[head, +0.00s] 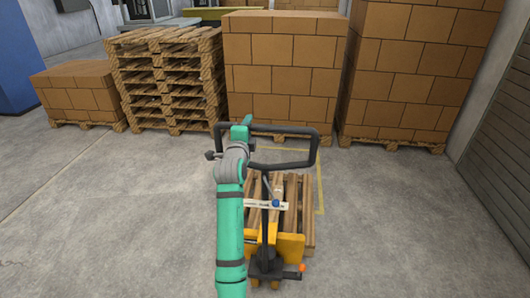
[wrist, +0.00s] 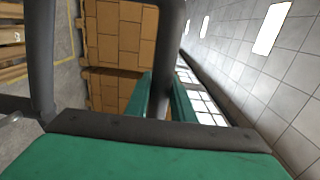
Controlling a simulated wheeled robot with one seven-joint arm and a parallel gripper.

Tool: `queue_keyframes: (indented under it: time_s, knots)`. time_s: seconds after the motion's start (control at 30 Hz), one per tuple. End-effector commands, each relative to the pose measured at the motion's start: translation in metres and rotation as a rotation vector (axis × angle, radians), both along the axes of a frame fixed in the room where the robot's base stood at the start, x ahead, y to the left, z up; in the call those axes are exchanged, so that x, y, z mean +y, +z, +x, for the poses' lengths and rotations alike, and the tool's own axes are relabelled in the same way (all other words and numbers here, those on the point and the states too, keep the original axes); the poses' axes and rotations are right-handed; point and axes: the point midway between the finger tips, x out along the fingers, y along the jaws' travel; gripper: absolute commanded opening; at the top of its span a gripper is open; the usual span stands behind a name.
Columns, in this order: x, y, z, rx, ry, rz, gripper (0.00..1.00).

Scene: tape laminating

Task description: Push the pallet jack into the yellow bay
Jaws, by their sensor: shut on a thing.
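The pallet jack (head: 289,246) is yellow with a black loop handle (head: 314,150) and stands in the lower middle of the head view. A wooden pallet (head: 307,215) sits over its forks. The yellow bay outline (head: 321,192) shows as floor lines along the right and far side of the pallet; its left part is hidden by my arm and the jack. My gripper is at the left part of the handle. In the wrist view my gripper (wrist: 162,95) has its teal fingers on either side of the dark handle bar (wrist: 168,55), shut on it.
Beyond the bay stand a box stack (head: 280,75) on a pallet, a taller box stack (head: 405,70) to the right, and a stack of empty pallets (head: 170,85) to the left. A low box stack (head: 80,92) is further left. Floor is clear on both sides.

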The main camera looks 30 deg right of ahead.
Motion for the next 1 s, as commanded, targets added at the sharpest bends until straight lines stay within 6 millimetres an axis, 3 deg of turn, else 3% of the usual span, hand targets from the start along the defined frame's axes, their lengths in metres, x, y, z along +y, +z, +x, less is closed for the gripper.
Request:
queue_keyframes:
  time_s: [0.57, 1.0]
  knots:
    - [-0.011, -0.001, 0.011, 0.001, -0.004, 0.002, 0.02]
    - [-0.032, 0.0, 0.041, 0.001, -0.005, 0.002, 0.02]
